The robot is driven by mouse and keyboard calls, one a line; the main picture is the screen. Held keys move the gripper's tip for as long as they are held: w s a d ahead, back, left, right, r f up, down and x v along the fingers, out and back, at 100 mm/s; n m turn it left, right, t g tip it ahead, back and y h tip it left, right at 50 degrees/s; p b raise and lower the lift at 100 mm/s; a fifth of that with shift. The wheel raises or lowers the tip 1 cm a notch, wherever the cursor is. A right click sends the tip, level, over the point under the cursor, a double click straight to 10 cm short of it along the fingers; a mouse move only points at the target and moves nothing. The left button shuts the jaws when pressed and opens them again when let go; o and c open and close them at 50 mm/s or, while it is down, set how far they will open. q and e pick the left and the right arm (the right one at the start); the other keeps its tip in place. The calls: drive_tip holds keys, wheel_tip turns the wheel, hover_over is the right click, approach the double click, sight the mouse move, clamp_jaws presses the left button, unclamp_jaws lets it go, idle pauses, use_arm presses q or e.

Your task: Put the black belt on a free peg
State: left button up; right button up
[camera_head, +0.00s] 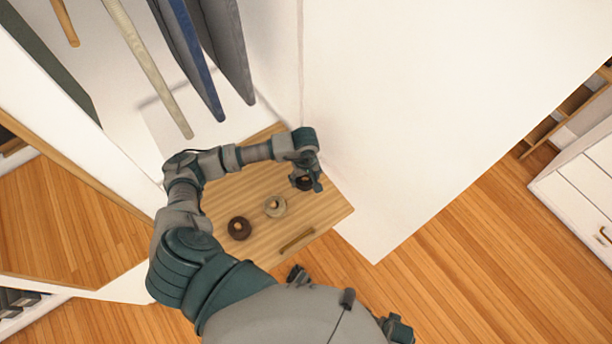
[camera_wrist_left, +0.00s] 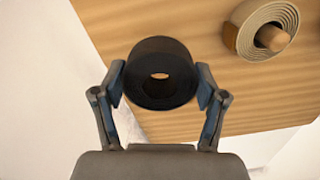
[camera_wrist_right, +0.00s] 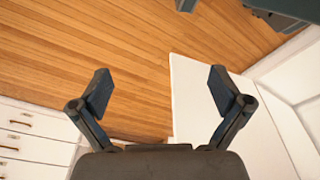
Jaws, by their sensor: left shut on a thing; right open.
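The black belt (camera_wrist_left: 140,90) is a rolled coil between the two fingers of my left gripper (camera_wrist_left: 160,88), which is shut on it. A tan patch shows through the coil's hole; I cannot tell whether it is a peg end or the board behind. In the head view the black belt (camera_head: 304,184) is partly hidden by my left gripper (camera_head: 308,181), at the upper right part of the wooden board (camera_head: 325,209). A cream belt (camera_head: 275,206) coils around a peg (camera_wrist_left: 272,37) beside it. My right gripper (camera_wrist_right: 162,90) is open and empty.
A dark brown belt (camera_head: 239,229) coils on the board left of the cream one. A wooden handle (camera_head: 297,241) is near the board's lower edge. Hanging clothes (camera_head: 190,60) are at the upper left. A white wall panel (camera_head: 400,110) stands right of the board.

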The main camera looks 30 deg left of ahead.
use_arm(q)
drive_tip(key=shift+f+b, duration=0.8)
drive_tip(key=shift+f, duration=0.25)
drive_tip(key=shift+f+b, duration=0.5)
drive_tip(key=shift+f, duration=0.1)
drive_tip(key=shift+f+b, duration=0.55)
drive_tip(key=shift+f, duration=0.15)
use_arm(e)
wheel_tip(320, 180, up, 11)
drive_tip(key=w, duration=0.1)
drive_tip(key=shift+f, duration=0.15)
drive_tip(key=shift+d, duration=0.1)
use_arm(q)
drive_tip(key=o, duration=1.3)
